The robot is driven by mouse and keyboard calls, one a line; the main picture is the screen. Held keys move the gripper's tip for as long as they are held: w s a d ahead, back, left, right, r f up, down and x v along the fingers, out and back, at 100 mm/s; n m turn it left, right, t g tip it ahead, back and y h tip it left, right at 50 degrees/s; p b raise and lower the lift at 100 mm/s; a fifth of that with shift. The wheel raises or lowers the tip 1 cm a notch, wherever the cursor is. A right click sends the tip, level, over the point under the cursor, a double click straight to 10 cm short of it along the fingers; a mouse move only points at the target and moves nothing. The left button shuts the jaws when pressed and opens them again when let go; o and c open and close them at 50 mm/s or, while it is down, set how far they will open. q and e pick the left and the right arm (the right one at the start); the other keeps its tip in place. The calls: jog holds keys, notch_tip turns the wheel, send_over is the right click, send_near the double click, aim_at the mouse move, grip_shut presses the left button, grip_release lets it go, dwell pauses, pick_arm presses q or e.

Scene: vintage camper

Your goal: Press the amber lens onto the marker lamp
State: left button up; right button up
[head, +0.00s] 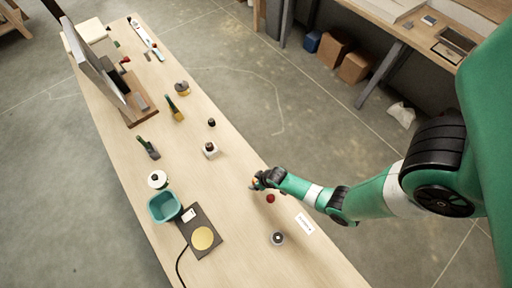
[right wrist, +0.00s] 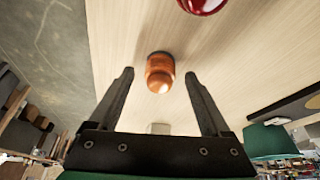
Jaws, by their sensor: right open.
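My right gripper (head: 258,181) is low over the wooden bench, with its fingers open. In the right wrist view its two dark fingers (right wrist: 159,80) stand apart, and an amber lens (right wrist: 159,72) appears in the gap between their tips. It also shows as a small orange spot at the fingertips in the head view (head: 254,183). I cannot tell whether the fingers touch it. A small white block with a dark top (head: 210,149) stands further along the bench; I cannot tell whether it is the marker lamp. My left gripper is not in view.
A red domed piece (head: 270,198) lies beside my right gripper. A dark round piece (head: 277,238) and a white label (head: 304,224) lie nearer. A teal bin (head: 164,207) and dark plate with a gold disc (head: 203,238) are at left.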

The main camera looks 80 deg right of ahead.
jog(key=shift+w+d+f, duration=0.1)
jog(key=shift+w+f, duration=0.05)
jog(key=shift+f, duration=0.3)
grip_shut()
jog(key=shift+r, duration=0.15)
